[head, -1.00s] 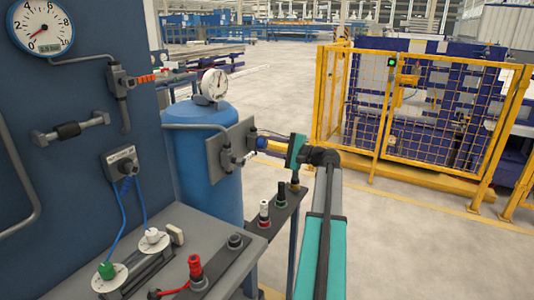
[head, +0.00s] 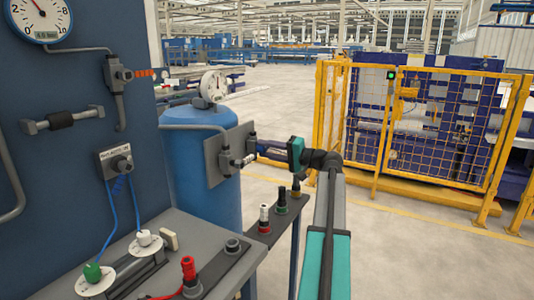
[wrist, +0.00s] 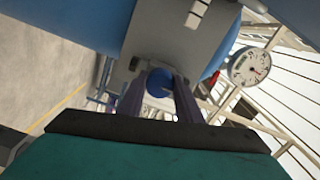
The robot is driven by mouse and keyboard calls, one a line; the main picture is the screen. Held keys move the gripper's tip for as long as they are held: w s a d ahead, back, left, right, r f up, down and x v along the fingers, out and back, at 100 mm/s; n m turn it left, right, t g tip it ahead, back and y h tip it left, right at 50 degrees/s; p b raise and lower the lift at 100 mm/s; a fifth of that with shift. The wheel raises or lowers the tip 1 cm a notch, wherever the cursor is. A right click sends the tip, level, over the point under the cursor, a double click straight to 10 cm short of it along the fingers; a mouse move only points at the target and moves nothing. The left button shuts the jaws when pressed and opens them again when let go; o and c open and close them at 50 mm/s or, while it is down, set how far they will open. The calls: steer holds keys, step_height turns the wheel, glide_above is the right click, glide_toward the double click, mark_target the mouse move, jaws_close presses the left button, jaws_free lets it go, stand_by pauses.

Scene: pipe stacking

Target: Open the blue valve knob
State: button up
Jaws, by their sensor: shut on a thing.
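The blue valve knob (wrist: 160,82) shows in the wrist view between my two dark fingers, in front of a grey plate (wrist: 174,48). My gripper (wrist: 160,88) is shut on it. In the head view, my gripper (head: 262,148) reaches left from its teal body to the valve fittings on the grey plate (head: 219,160) beside the blue tank. The knob itself is hidden or too small to tell there. The large round gauge (head: 40,14) at the top left has its needle pointing to the upper left.
The blue tank (head: 193,130) carries a small gauge (head: 214,86) on top. A grey bench (head: 215,231) with a red plug (head: 189,270) stands at the lower left. Dark posts stand on a narrow rail (head: 275,217) below my arm. A yellow fence (head: 365,130) stands at the right.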

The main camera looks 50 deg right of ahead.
stand_by(0.3)
steer(key=o, duration=1)
steer(key=shift+o, duration=0.2)
steer(key=v, duration=1.3)
steer(key=shift+s+p, duration=0.35)
steer(key=shift+s, duration=0.05)
steer(key=shift+s+f, duration=0.1)
